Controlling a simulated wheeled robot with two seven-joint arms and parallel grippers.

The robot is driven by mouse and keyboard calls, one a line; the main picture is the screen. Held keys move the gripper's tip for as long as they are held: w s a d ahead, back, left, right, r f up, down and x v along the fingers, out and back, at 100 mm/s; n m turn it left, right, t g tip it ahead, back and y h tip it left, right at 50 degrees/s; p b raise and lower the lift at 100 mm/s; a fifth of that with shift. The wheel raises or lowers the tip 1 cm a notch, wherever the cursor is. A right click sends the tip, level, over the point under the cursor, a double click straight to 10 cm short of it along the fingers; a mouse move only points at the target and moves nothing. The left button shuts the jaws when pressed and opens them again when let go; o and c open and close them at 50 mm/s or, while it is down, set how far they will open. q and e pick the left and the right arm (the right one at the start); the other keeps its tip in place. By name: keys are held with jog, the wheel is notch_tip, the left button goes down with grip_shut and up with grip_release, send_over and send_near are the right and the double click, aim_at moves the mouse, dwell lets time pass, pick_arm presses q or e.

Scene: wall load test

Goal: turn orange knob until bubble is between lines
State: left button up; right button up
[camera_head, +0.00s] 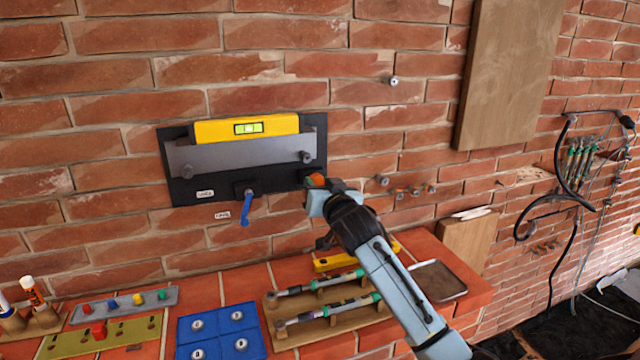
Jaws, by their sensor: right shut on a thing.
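The orange knob (316,180) shows at the lower right of a dark plate (180,191) on the brick wall. My right gripper (314,190) is at the knob and shut on it, hiding part of it. A yellow spirit level (280,124) rests on a grey bar (235,155) on the plate. Its green vial (248,128) shows lines, but the bubble's exact place between them is too small to tell. A blue lever (246,208) hangs below the plate's middle. My left gripper is not in view.
Hooks (400,192) stick out of the wall to the right of my gripper.

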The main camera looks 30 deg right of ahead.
jog(key=o, duration=1)
jog(key=shift+s, duration=0.15)
jog(key=v, duration=1.3)
jog(key=shift+a, duration=0.15)
